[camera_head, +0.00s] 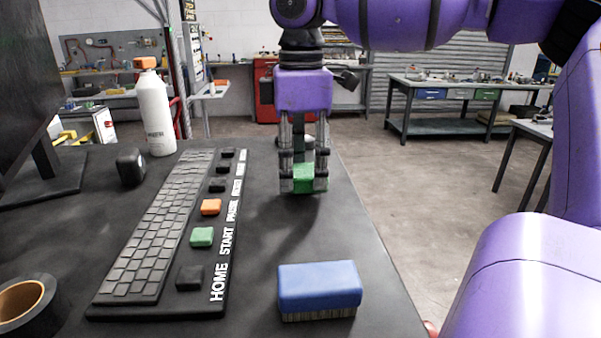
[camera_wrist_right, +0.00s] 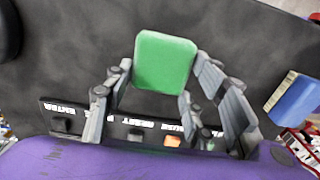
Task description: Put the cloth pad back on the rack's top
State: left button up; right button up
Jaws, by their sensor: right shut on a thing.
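My right gripper (camera_head: 303,183) points down over the far right part of the dark table, its fingers shut on a small green block-like pad (camera_head: 303,172). The pad also shows between the fingers in the right wrist view (camera_wrist_right: 165,62), with a flat, rounded-square face. A shadow lies on the table close below it; I cannot tell whether it touches the table. Whether this pad is cloth cannot be told. I make out no rack for it in either view. My left gripper is out of view.
A blue brush (camera_head: 320,285) lies at the table's front right. A keyboard panel (camera_head: 165,230) with coloured buttons lies left of the gripper. A white bottle (camera_head: 154,112), black mouse-like object (camera_head: 131,167) and tape roll (camera_head: 25,302) are further left. The table's right edge (camera_head: 385,255) is close.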

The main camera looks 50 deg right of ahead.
aim_at(301, 170)
jog(key=shift+f, duration=0.8)
jog(key=shift+f, duration=0.2)
jog(key=o, duration=1.1)
jog(key=shift+r, duration=0.15)
notch_tip(301, 170, up, 12)
